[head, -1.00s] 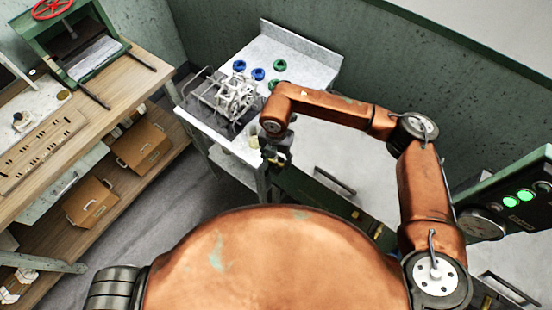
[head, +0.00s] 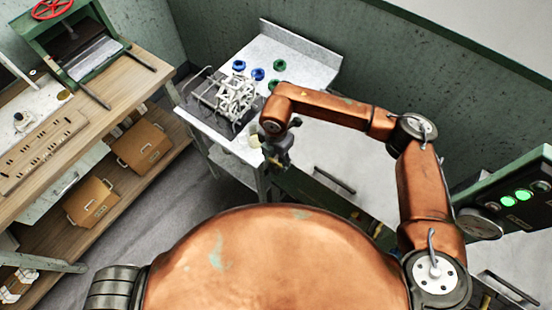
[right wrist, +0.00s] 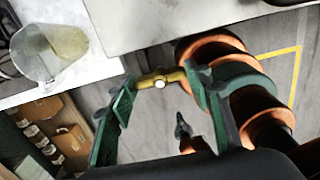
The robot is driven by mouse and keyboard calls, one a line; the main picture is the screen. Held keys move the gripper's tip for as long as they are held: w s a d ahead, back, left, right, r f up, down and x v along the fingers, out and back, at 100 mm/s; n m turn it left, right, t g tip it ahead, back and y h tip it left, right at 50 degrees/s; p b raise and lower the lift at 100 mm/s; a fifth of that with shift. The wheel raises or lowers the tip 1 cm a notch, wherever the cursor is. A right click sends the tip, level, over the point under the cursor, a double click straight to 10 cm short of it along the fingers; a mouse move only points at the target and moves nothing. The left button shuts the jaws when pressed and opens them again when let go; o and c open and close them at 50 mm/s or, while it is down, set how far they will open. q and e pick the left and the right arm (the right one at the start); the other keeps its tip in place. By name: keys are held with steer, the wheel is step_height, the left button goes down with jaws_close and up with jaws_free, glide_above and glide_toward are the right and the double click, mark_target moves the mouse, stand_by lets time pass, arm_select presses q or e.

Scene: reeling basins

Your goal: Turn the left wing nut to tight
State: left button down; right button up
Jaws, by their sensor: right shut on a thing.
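A brass wing nut (right wrist: 160,79) with a pale round centre shows in the right wrist view. It sits between the two green fingers of my right gripper (right wrist: 160,98), which is shut on it. In the head view my right gripper (head: 278,157) hangs at the front edge of the white worktop, and the wing nut is not discernible there. I cannot tell from these views how tight the nut is. A second wing nut is not clearly seen.
A clear beaker (right wrist: 50,50) stands close by on the worktop (head: 290,50). A white reel frame (head: 235,97) and several blue and green rings are behind it. A wooden bench (head: 110,100) with brown boxes stands left. Grey floor lies between.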

mark_target(276, 162)
steer(key=o, duration=1.2)
steer(key=shift+c, duration=0.2)
step_height(276, 162, up, 12)
steer(key=shift+s, duration=0.1)
